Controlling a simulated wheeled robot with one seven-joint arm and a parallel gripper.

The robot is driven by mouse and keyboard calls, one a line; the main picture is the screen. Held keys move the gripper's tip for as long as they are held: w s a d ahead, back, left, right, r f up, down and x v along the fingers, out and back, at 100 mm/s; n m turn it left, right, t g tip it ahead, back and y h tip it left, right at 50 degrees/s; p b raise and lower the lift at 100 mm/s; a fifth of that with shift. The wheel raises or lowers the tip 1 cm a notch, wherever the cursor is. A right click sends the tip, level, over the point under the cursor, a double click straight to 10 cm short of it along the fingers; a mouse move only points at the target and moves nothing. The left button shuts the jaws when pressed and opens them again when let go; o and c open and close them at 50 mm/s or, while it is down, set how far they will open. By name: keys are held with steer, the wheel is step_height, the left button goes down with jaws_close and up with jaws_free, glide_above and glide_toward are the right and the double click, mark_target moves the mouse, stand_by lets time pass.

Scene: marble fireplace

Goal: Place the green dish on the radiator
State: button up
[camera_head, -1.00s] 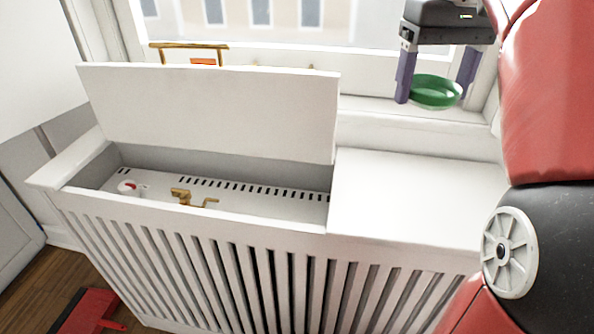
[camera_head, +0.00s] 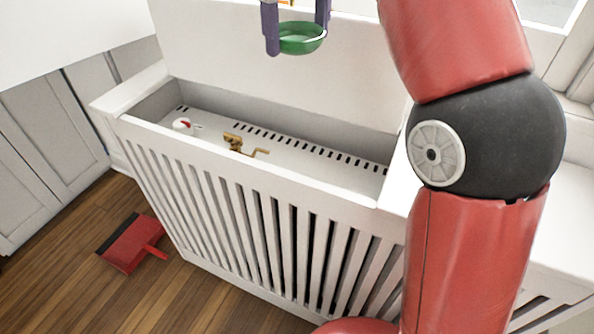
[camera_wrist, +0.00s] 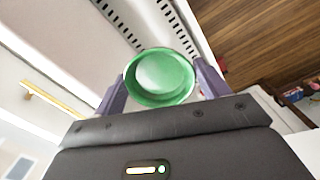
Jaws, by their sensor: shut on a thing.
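The green dish (camera_head: 303,38) is a round shallow bowl. My gripper (camera_head: 297,32) is shut on it, with purple fingers at opposite sides of its rim. The dish also shows between the fingers in the wrist view (camera_wrist: 163,75). The radiator (camera_head: 250,167) is a white slatted cabinet with an open top compartment. Its white lid (camera_head: 270,60) stands raised at the back. In the head view the dish appears in front of the lid's upper part, above the compartment. Its exact height is hard to tell.
Inside the compartment are a brass valve (camera_head: 238,145), a white and red knob (camera_head: 184,125) and a slotted white panel (camera_head: 300,152). A red dustpan (camera_head: 130,243) lies on the wooden floor (camera_head: 70,290). My arm hides much of the radiator's right side.

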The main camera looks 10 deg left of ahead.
steer(key=f+b, duration=0.3)
steer(key=f, duration=0.6)
steer(key=f+b, duration=0.4)
steer(key=f, duration=0.5)
steer(key=f+b, duration=0.3)
steer(key=f, duration=0.7)
steer(key=shift+a, duration=0.3)
steer(key=shift+f, duration=0.2)
steer(key=o, duration=1.1)
steer(key=shift+r, duration=0.1)
steer(key=shift+c, duration=0.2)
step_height(320, 180, up, 12)
steer(key=p, duration=0.3)
steer(key=shift+r, duration=0.15)
